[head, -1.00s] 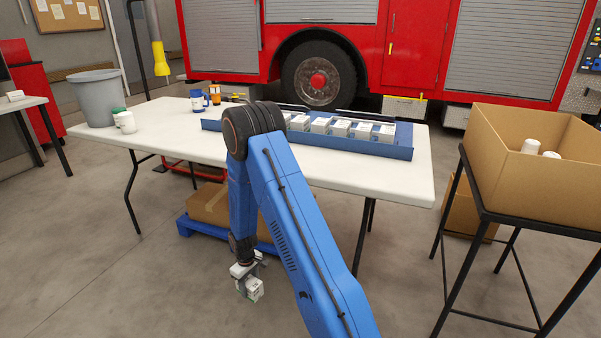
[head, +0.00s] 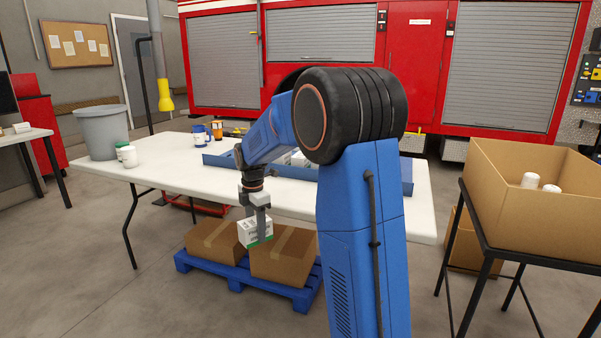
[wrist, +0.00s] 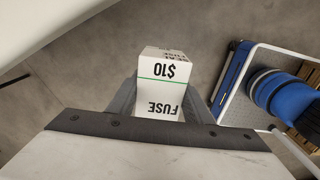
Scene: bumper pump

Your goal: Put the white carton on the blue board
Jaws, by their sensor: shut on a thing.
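A white carton (head: 256,231) with a green stripe hangs in my gripper (head: 257,203), in front of the table's front edge and above the boxes on the floor pallet. In the wrist view the carton (wrist: 160,72) sits between both fingers and shows "$10" and "FUSE". My gripper is shut on it. The long blue board (head: 217,161) lies on the white table, behind my arm. My arm hides most of the board; a few white cartons on it show through a gap.
A blue pallet (head: 300,297) with cardboard boxes stands below. An open cardboard box (head: 530,215) on a black stand is at right.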

